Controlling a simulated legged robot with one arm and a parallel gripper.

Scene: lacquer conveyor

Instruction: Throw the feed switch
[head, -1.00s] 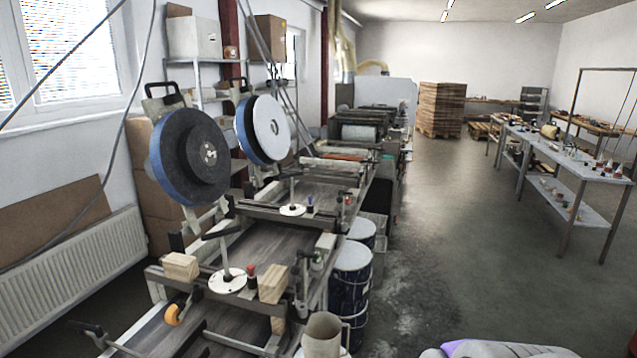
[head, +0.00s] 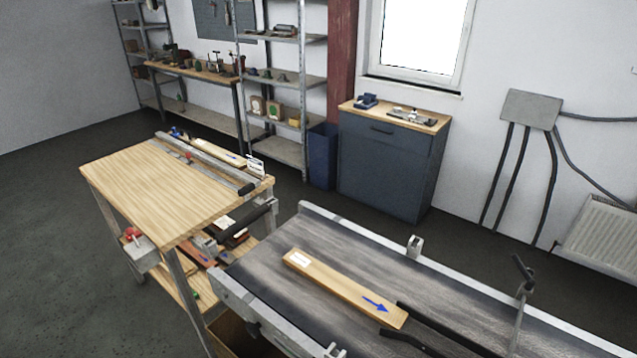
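A grey box with a red knob (head: 140,250) is mounted at the near left corner of a wooden-topped table (head: 135,185), below the top. It looks like a switch box, but no label is readable and I cannot tell its position. Right of the table is the conveyor's dark belt (head: 260,265), with a wooden board (head: 345,288) lying on it. The board has a white label and a blue arrow pointing right.
Grey floor (head: 50,240) is open left of the table. A blue-grey cabinet (head: 385,165) and metal shelves (head: 275,80) stand behind. A grey wall box (head: 531,109) with cables hangs right. Metal rails and dark guide bars edge the belt.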

